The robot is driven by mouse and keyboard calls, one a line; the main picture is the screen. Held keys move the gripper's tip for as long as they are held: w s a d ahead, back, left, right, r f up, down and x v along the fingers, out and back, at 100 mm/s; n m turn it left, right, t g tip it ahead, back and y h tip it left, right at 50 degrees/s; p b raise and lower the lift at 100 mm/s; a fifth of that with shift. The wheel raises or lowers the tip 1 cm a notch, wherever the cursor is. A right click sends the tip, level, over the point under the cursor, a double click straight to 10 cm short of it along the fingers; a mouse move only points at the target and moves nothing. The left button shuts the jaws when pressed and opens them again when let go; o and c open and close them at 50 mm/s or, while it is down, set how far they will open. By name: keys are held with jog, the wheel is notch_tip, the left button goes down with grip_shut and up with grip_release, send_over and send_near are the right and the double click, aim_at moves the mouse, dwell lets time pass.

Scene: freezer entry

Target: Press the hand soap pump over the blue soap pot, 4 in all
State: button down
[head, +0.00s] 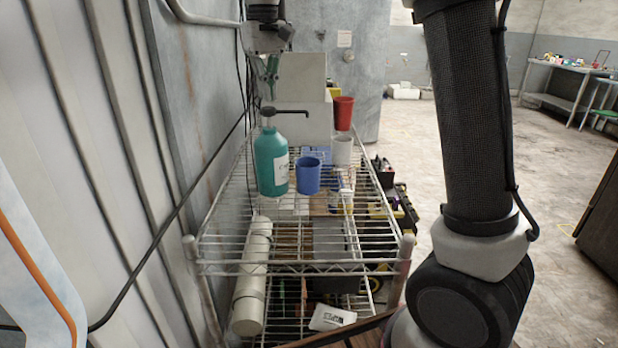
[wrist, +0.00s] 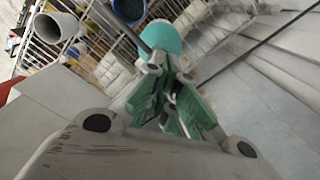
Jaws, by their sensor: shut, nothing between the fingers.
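The hand soap bottle (head: 272,163) is teal with a white label and a black pump (head: 268,113) whose spout points right. It stands upright on the top wire shelf in the head view. The blue soap pot (head: 308,176) stands just right of it, below the spout's side. My gripper (head: 271,97) is shut and empty, pointing down just above the pump head. In the head view I cannot tell whether it touches the pump. In the wrist view my green fingers (wrist: 180,118) are together, with the teal bottle (wrist: 158,40) beyond and the blue pot (wrist: 130,10) beside it.
A white cup (head: 342,150) and a red cup (head: 343,113) stand farther back on the wire shelf (head: 300,268). White boxes (head: 301,75) stand behind the pump. The wall (head: 205,120) is close on the left. The shelf front is mostly bare.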

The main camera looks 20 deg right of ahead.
aim_at(268, 108)
dwell(0.4)
jog(key=shift+f, duration=1.85)
jog(key=shift+r, duration=1.85)
jog(key=shift+r, duration=3.05)
